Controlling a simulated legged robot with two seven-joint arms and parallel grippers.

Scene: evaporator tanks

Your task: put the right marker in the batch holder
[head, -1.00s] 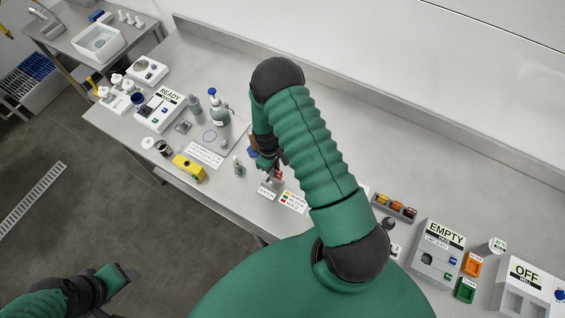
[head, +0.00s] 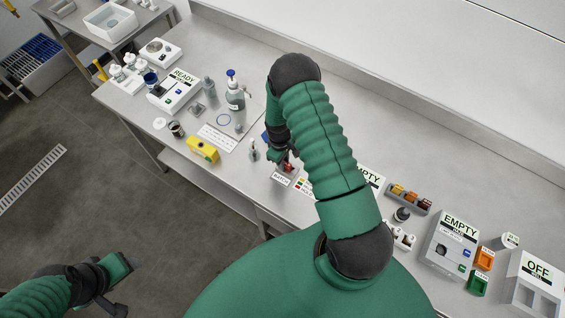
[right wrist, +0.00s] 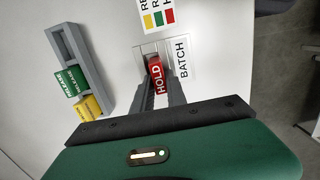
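My right gripper (right wrist: 158,72) points down over the batch holder (right wrist: 148,49), a pale plate beside a BATCH label. Its fingers are on both sides of the red HOLD marker (right wrist: 156,78) and look closed on it. The marker overlaps the holder in the right wrist view; I cannot tell if it is seated. In the head view the right gripper (head: 285,164) is partly hidden by my arm, just behind the BATCH label (head: 282,180). My left gripper (head: 120,285) hangs over the floor at the lower left, away from the bench; its fingers are unclear.
A grey rack (right wrist: 80,70) holds a green RELEASE marker (right wrist: 71,82) and a yellow marker (right wrist: 90,107). A colour-key card (right wrist: 157,15) lies by the holder. A yellow block (head: 203,150) and a READY box (head: 174,92) stand left; an EMPTY box (head: 452,243) stands right.

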